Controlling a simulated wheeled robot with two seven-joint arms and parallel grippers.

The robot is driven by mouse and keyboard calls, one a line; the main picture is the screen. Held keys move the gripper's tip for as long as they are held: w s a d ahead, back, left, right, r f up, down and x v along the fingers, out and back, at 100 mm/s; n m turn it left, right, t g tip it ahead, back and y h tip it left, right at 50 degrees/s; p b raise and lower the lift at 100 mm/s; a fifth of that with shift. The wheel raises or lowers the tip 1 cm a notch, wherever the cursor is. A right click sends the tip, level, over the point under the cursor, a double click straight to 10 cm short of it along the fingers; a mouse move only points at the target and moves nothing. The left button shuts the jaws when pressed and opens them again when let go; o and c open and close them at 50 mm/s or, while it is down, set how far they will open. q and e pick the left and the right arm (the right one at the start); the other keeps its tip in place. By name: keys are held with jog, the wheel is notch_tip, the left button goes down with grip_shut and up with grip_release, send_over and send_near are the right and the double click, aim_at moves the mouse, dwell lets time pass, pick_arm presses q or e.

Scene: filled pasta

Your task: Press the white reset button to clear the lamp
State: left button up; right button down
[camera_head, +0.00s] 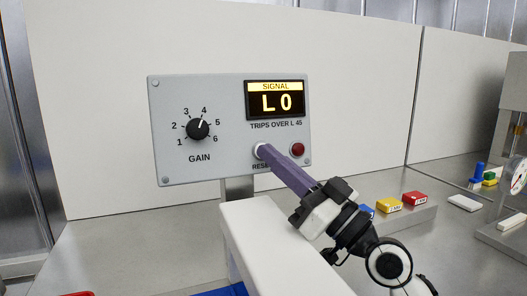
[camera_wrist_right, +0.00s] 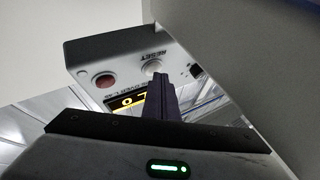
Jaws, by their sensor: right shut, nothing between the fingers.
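The white reset button (camera_head: 259,151) is on a grey panel (camera_head: 225,95), mostly covered by my right gripper in the head view. In the right wrist view, the button (camera_wrist_right: 151,68) is visible under the word RESET. The fingers of my right gripper (camera_head: 264,152) are shut and empty, their tips right at the button. I cannot tell whether they touch it. The lamp (camera_head: 297,150), a dark red dome right of the button, looks unlit; it also shows in the right wrist view (camera_wrist_right: 105,81). My left gripper is not in view.
The panel also has a black gain dial (camera_head: 198,128) and a lit display (camera_head: 276,101) reading L 0. A white block-like body (camera_head: 262,235) stands close below the panel. Yellow (camera_head: 388,205) and red (camera_head: 414,198) blocks sit to the right.

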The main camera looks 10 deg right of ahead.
jog(key=shift+s+d+r+p, duration=0.15)
jog(key=shift+s+p, duration=0.15)
jog(key=shift+s, duration=0.4)
jog(key=shift+s, duration=0.1)
jog(key=s, duration=0.1)
jog(key=s+p, duration=0.2)
jog(key=s, duration=0.1)
jog(key=shift+d+r, duration=0.35)
jog(key=shift+d, duration=0.05)
jog(key=shift+s, duration=0.35)
